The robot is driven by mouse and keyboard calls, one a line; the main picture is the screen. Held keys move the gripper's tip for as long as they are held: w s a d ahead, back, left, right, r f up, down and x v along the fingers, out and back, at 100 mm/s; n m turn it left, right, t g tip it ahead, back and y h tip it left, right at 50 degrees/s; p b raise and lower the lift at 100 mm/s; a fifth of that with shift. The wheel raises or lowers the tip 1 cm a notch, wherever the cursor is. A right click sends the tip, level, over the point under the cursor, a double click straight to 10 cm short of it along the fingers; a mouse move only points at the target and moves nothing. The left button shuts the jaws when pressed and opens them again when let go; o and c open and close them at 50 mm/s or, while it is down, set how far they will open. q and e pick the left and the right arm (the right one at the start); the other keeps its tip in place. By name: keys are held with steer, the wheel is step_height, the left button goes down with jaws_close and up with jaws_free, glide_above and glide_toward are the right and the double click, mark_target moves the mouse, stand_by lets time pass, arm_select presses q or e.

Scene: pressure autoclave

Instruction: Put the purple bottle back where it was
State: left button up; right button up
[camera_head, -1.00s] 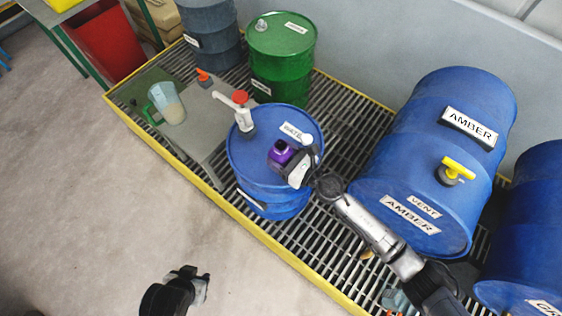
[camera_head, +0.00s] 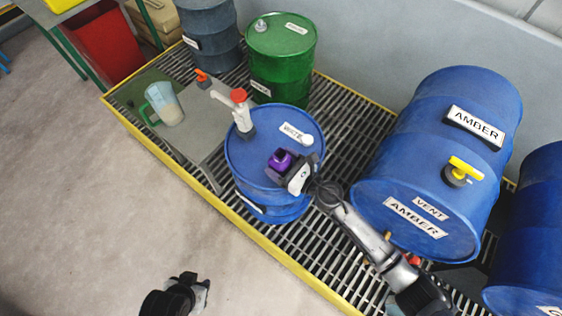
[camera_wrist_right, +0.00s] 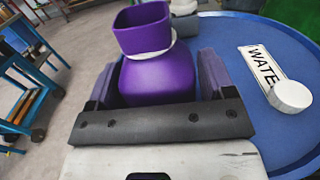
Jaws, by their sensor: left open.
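The purple bottle (camera_head: 280,160) is between the fingers of my right gripper (camera_head: 289,169), over the top of the upright blue drum (camera_head: 240,160). In the right wrist view the bottle (camera_wrist_right: 157,75) has a wide square purple top and a pale neck ring. The right gripper's fingers (camera_wrist_right: 160,85) lie along both sides of its body. Whether its base touches the drum lid is hidden. My left gripper (camera_head: 195,286) is open and empty, low over the floor at the bottom of the head view.
A white pump with a red cap (camera_head: 240,108) and a white cap (camera_head: 307,139) stand on the drum. A large lying AMBER drum (camera_head: 400,170) is right of my right arm. Grating with a yellow edge (camera_head: 300,278) surrounds them.

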steer(key=shift+o, duration=1.1)
steer(key=shift+s+d+r+p, duration=0.1)
steer(key=shift+d+r+p, duration=0.05)
steer(key=shift+r+p, duration=0.15)
steer(key=v, duration=1.1)
steer(key=shift+s+d+b, duration=0.25)
steer(key=shift+b, duration=0.1)
steer(key=shift+f, duration=0.1)
steer(key=s+d+m+t+h, duration=0.25)
steer(key=d+m+h, duration=0.35)
steer(key=m, duration=0.9)
steer(key=s+d+m+t+h, duration=0.1)
steer(key=s+d+m+h, duration=0.4)
steer(key=m, duration=1)
steer(key=s+f+m+g+h, duration=0.1)
steer(key=s+f+m+g, duration=0.2)
steer(key=s+m+g, duration=0.2)
steer(key=s+d+f+m+g+h, duration=0.1)
steer(key=s+f+m+g+h, duration=0.1)
steer(key=s+m+g, duration=0.4)
steer(key=s+m, duration=0.3)
steer(key=s, duration=0.3)
steer(key=shift+f, duration=0.35)
